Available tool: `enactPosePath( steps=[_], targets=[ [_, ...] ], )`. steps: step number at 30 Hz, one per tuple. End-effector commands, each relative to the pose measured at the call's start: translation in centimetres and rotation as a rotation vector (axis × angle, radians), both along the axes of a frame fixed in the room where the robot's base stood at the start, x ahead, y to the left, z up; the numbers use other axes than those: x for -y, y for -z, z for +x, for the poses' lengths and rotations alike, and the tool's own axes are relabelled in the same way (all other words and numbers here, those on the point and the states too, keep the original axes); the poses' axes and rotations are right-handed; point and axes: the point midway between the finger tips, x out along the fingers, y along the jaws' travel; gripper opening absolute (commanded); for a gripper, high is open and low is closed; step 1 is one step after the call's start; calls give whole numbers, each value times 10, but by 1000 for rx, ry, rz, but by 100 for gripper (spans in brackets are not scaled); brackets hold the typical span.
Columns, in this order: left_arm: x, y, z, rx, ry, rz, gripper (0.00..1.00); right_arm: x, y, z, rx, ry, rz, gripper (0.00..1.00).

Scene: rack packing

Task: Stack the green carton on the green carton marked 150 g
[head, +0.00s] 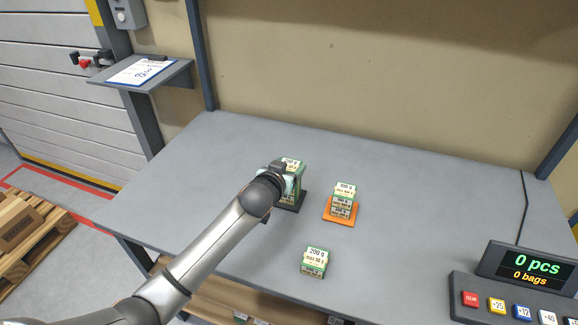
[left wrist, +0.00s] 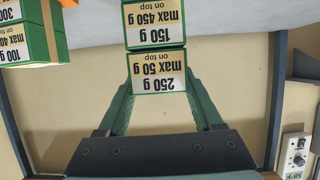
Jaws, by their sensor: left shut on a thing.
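My left gripper (head: 284,172) is shut on a green carton marked 250 g, max 50 g on top (head: 293,162). In the left wrist view, which is upside down, the fingers (left wrist: 160,95) grip this carton (left wrist: 158,74) at its sides. The green carton marked 150 g, max 450 g on top (left wrist: 155,32) is directly beneath it and lined up with it; they touch or nearly touch. In the head view this stack stands on a dark mat (head: 297,204), partly hidden by my gripper. My right gripper is not in view.
An orange mat (head: 331,216) just right holds a stack with a 100 g carton (head: 345,190) on top. A 200 g carton (head: 315,261) stands alone nearer the front edge. A display (head: 535,268) and button panel (head: 515,308) are at the right. The left tabletop is clear.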

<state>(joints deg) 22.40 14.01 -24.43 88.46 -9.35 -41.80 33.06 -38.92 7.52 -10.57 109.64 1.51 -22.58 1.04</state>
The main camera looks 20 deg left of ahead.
Motion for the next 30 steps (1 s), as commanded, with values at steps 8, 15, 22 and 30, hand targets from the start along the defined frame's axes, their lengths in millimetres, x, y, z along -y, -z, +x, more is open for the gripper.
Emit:
enactPosePath(
  steps=[8,15,22,30],
  targets=[
    [0,3,0,0,0,0,71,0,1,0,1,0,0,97],
    [0,3,0,0,0,0,97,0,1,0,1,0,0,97],
    [0,2,0,0,0,0,97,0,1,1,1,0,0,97],
    [-1,-7,-17,0,0,0,97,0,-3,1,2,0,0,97]
  ],
)
